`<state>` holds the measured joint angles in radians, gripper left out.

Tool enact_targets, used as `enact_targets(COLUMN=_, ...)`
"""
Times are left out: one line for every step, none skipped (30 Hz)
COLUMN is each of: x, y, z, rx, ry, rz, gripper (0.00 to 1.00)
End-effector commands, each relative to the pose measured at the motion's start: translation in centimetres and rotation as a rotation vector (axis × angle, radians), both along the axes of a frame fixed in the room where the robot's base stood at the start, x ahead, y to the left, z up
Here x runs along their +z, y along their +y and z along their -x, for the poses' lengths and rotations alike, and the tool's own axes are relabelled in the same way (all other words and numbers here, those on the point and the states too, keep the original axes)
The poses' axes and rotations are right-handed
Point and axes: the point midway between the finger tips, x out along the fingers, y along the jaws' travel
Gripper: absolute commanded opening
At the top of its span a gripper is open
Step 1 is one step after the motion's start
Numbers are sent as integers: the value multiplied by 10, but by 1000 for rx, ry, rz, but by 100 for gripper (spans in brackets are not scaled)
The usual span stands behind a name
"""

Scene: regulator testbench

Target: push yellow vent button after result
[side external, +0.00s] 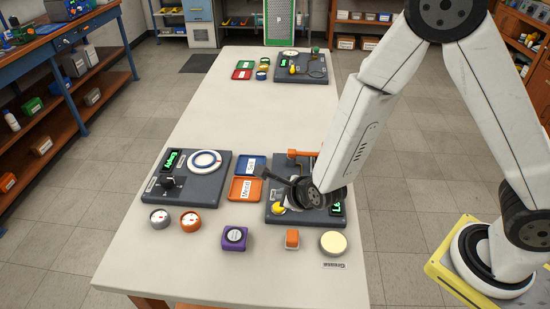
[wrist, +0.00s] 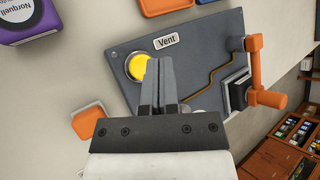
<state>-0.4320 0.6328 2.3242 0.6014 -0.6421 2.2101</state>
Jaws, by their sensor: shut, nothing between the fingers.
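My gripper (wrist: 160,64) is shut and empty. In the wrist view its fingertips appear just right of the button, over the panel, and overlap the button's edge. I cannot tell whether they touch it. A green-lit display (side external: 337,207) on this panel is partly hidden by my wrist, so its full text is unreadable.
An orange lever (wrist: 262,75) stands up from the panel's right in the wrist view. An orange block (side external: 292,239), a cream disc (side external: 333,243) and a purple box (side external: 235,238) sit in front. Blue (side external: 251,165) and orange (side external: 245,189) trays lie left. The table's middle is clear.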

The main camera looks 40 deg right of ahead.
Motion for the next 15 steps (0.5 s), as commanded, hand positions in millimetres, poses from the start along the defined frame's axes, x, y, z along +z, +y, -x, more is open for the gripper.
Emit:
enact_targets(x=4, y=0, z=0, rx=-1, ry=-2, rz=-2, gripper=0)
enact_targets(x=7, y=0, z=0, rx=-1, ry=-3, rz=-1, gripper=0)
enact_targets(x=9, y=0, z=0, rx=-1, ry=-3, rz=-1, gripper=0)
enact_targets(x=11, y=0, z=0, rx=-1, ry=-1, rz=-1, gripper=0)
enact_targets(x=13, y=0, z=0, rx=0, ry=-1, rz=-1, gripper=0)
enact_targets(x=16, y=0, z=0, rx=0, ry=-2, rz=-2, gripper=0)
enact_targets(x=18, y=0, z=0, rx=-1, ry=-2, rz=-2, gripper=0)
enact_targets(x=20, y=0, z=0, rx=-1, ry=-1, rz=-1, gripper=0)
enact_targets(x=23, y=0, z=0, rx=-1, ry=-1, rz=-1, gripper=0)
enact_targets(x=25, y=0, z=0, rx=-1, ry=-1, rz=-1, gripper=0)
enact_targets(x=28, y=0, z=0, rx=-1, ry=-1, rz=-1, gripper=0)
enact_targets(x=30, y=0, z=0, rx=-1, ry=-1, rz=-1, gripper=0)
enact_targets(x=32, y=0, z=0, rx=-1, ry=-2, rz=0, gripper=0)
enact_targets(x=34, y=0, z=0, rx=-2, ry=-2, rz=-1, gripper=0)
enact_targets(x=36, y=0, z=0, rx=-1, ry=-1, rz=-1, gripper=0)
